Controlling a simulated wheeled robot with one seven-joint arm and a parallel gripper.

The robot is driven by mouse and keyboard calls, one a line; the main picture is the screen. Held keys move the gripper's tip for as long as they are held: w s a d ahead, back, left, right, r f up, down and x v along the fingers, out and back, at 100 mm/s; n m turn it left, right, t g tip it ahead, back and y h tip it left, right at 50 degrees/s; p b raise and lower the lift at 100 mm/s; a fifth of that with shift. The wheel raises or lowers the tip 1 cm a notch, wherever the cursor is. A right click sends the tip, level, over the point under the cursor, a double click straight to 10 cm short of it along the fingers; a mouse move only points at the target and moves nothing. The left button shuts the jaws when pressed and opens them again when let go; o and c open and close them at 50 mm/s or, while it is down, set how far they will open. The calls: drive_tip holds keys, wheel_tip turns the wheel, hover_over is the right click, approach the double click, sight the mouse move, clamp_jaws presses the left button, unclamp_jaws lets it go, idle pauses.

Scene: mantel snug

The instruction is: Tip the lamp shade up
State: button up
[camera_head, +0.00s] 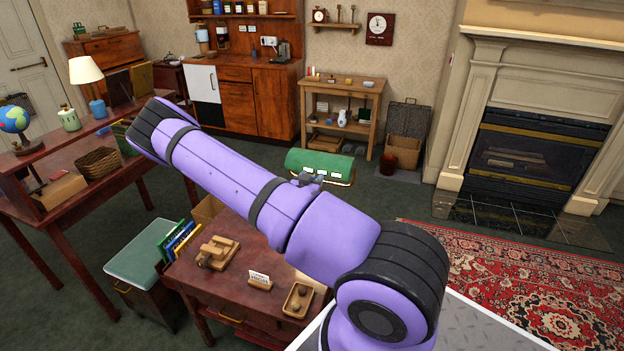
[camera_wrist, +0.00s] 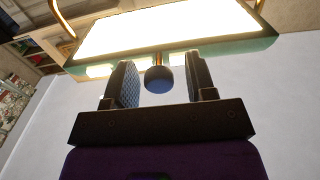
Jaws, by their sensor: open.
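The lamp shade (camera_head: 320,162) is green and rounded, just beyond the end of my arm in the head view. In the wrist view, the shade (camera_wrist: 250,45) shows its brightly lit white underside, green rim and brass arms at both ends. A dark blue ball knob (camera_wrist: 158,80) hangs on a short brass stem at its near edge. My gripper (camera_wrist: 160,86) is open, with one finger on each side of the knob and a visible gap at both sides. In the head view the gripper is small and partly hidden by my arm.
A desk (camera_head: 236,300) with a wooden block piece, a card and a small tray stands below my arm. Another lamp (camera_head: 86,70) with a cream shade is on the left desk. A wooden shelf table (camera_head: 342,87) stands behind the green shade. A red rug (camera_head: 520,300) lies right.

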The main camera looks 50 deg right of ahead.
sight(317, 165)
drive_tip(key=shift+d, duration=0.1)
clamp_jaws()
drive_tip(key=shift+r, duration=0.15)
drive_tip(key=shift+r+g+y, duration=0.4)
drive_tip(key=shift+r+y, duration=0.45)
drive_tip(key=shift+y, duration=0.15)
drive_tip(key=shift+w+d+r+g+y, duration=0.15)
drive_tip(key=shift+r+g+y, duration=0.2)
drive_tip(key=shift+r+y, duration=0.4)
drive_tip(key=shift+s+d+r+g+y, duration=0.1)
drive_tip(key=shift+r+g+y, duration=0.25)
drive_tip(key=shift+r+y, duration=0.35)
drive_tip(key=shift+w+d+r, duration=0.15)
drive_tip(key=shift+d+r, duration=0.05)
drive_tip(key=shift+r, duration=0.2)
